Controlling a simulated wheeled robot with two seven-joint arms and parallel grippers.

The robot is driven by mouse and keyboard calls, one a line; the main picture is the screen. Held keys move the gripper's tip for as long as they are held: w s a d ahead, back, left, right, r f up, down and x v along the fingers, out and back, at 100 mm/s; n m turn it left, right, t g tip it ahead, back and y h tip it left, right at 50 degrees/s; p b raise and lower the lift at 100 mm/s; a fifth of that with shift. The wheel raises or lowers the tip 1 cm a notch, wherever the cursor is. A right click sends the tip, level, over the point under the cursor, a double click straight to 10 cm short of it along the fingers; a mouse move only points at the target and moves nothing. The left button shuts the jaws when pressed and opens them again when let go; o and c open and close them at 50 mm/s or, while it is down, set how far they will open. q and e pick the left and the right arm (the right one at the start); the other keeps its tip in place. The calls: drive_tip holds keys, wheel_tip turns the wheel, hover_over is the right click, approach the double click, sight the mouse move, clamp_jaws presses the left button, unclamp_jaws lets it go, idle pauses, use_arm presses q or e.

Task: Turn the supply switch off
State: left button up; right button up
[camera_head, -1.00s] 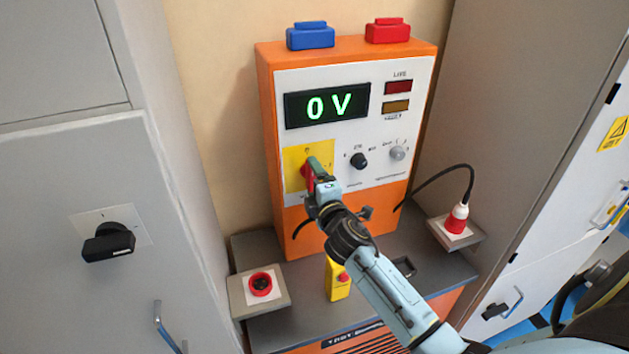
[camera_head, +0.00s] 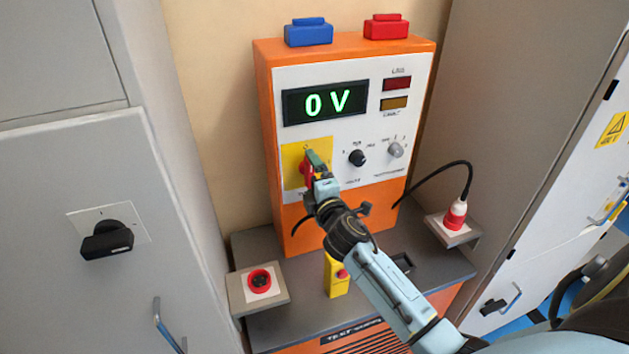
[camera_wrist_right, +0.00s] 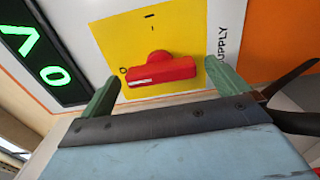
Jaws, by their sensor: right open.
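The supply switch (camera_head: 304,172) is a red knob on a yellow plate (camera_head: 291,156), low on the left of the orange cabinet's white panel. It also shows in the right wrist view (camera_wrist_right: 160,70), its bar lying lengthwise toward the "O" mark; the "I" mark is off to its side. My right gripper (camera_head: 313,160) is at the switch and partly covers it. In the right wrist view the gripper (camera_wrist_right: 162,74) is open, its green fingers apart at the two ends of the bar. Contact cannot be told. My left gripper is out of view.
The display (camera_head: 325,103) reads 0 V. A black knob (camera_head: 357,158) and a grey knob (camera_head: 395,150) sit right of the switch. Grey cabinets flank both sides.

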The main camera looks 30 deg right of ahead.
drive_tip(key=b+v, duration=0.2)
drive_tip(key=v, duration=1.1)
drive_tip(key=shift+s, duration=0.2)
drive_tip(key=s+a+f+m+g+y, duration=0.25)
drive_tip(key=s+f+m+g, duration=0.2)
drive_tip(key=s, duration=0.25)
drive_tip(key=s+a+f+m+g+y, duration=0.1)
drive_tip(key=s+a+f+m+g, duration=0.35)
drive_tip(key=s, duration=0.25)
drive_tip(key=s+a+f+m+g+y, duration=0.1)
drive_tip(key=s+a+f+m+g, duration=0.1)
drive_tip(key=s+f+m+g, duration=0.4)
wheel_tip(320, 180, down, 30)
drive_tip(key=s+n+b, duration=0.2)
drive_tip(key=s+b, duration=0.1)
drive_tip(key=b, duration=0.4)
drive_tip(key=s+d+f+b, duration=0.1)
drive_tip(key=s+f+b, duration=0.2)
drive_tip(key=s+f, duration=0.5)
drive_tip(key=s+d+f+g+b, duration=0.1)
drive_tip(key=s+d+f+b, duration=0.1)
drive_tip(key=s+f, duration=0.6)
wheel_tip(320, 180, down, 4)
drive_tip(key=shift+f+b, duration=0.2)
drive_tip(key=shift+b, duration=0.2)
